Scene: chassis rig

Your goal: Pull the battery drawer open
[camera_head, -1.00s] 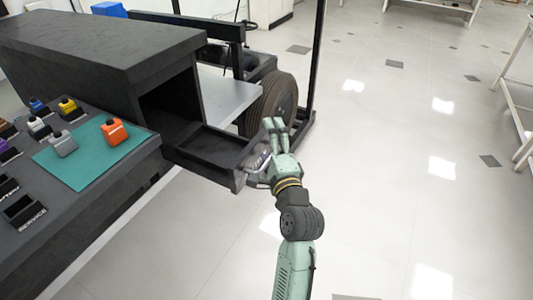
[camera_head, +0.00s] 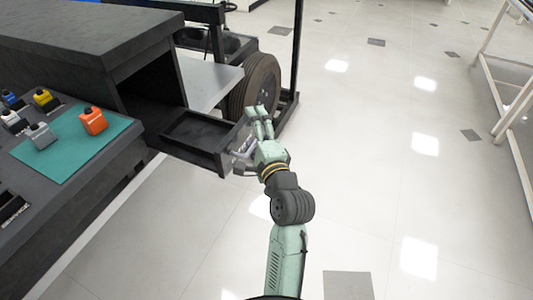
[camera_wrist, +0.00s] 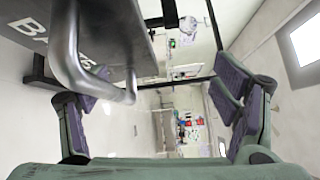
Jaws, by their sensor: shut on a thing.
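The battery drawer (camera_head: 190,138) is a dark, shallow tray extended well out of the black housing (camera_head: 152,97). Its visible inside looks empty. My green gripper (camera_head: 249,142) is at the drawer's outer front, shut on the metal bar handle (camera_head: 245,149). In the wrist view the handle (camera_wrist: 72,62) is a thick grey bar bent away from the dark drawer front (camera_wrist: 112,35), which carries partly hidden white lettering. My gripper's purple-padded fingers (camera_wrist: 160,100) show on either side of the picture. The exact contact with the bar is partly hidden.
A bench with a teal mat (camera_head: 75,150) stands at the left, holding an orange block (camera_head: 93,120), a grey block (camera_head: 40,136) and others. A wheel (camera_head: 255,85) and black post (camera_head: 296,50) stand behind the drawer. The floor to the right is clear up to a white rack (camera_head: 510,130).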

